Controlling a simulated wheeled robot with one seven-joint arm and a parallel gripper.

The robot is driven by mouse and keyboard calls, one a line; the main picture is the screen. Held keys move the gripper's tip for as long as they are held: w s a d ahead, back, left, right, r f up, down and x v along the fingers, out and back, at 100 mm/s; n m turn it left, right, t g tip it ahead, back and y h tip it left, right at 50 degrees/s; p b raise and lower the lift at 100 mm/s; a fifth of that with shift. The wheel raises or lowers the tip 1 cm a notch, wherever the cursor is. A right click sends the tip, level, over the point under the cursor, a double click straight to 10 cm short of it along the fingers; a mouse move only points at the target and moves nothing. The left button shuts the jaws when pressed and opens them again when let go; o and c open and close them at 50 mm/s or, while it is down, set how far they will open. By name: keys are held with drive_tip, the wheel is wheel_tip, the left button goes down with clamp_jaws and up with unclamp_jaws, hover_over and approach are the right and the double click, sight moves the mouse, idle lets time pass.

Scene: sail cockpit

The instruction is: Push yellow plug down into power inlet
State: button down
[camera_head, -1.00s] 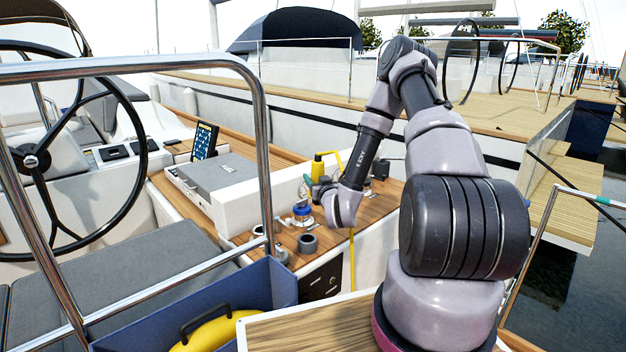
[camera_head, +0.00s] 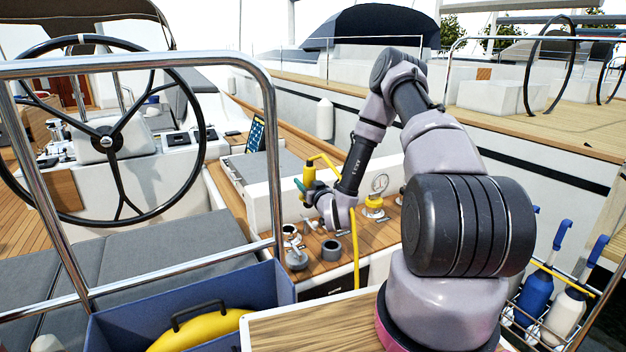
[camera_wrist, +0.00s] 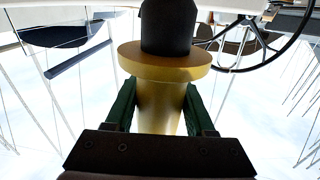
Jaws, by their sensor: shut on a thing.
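The yellow plug (camera_head: 309,172) is held upright above the wooden side deck, with a yellow cable bending away from its top. My gripper (camera_head: 303,188) is shut on it from the side. In the wrist view the plug (camera_wrist: 160,98) shows a yellow flange and a dark end, between the green fingers of my gripper (camera_wrist: 160,108). A chrome round fitting (camera_head: 290,232) lies below and a little left of the plug; I cannot tell whether it is the power inlet. The plug is apart from the deck fittings.
A dark grey ring-shaped fitting (camera_head: 331,250) and a grey rounded fitting (camera_head: 297,260) stand near the deck's front edge. A steel rail (camera_head: 272,150) rises at the left. The yellow cable (camera_head: 356,250) hangs over the edge.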

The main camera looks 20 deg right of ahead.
drive_tip(key=shift+w+a+f+n+g+y, duration=0.3)
drive_tip(key=shift+w+a+f+n+y, duration=0.7)
drive_tip(key=shift+f, duration=1.2)
drive_tip(key=shift+w+a+f+n+g+y, duration=0.4)
drive_tip(key=shift+a+f+y, duration=0.35)
drive_tip(key=shift+a+f, duration=1.1)
drive_tip(key=shift+w+a+f+n+g+y, duration=0.2)
drive_tip(key=shift+w+a+f+n+y, duration=0.55)
drive_tip(key=shift+f, duration=1.75)
drive_tip(key=shift+a, duration=0.15)
drive_tip(key=shift+r, duration=0.4)
drive_tip(key=shift+f, duration=0.5)
drive_tip(key=shift+r, duration=0.35)
drive_tip(key=shift+f, duration=0.55)
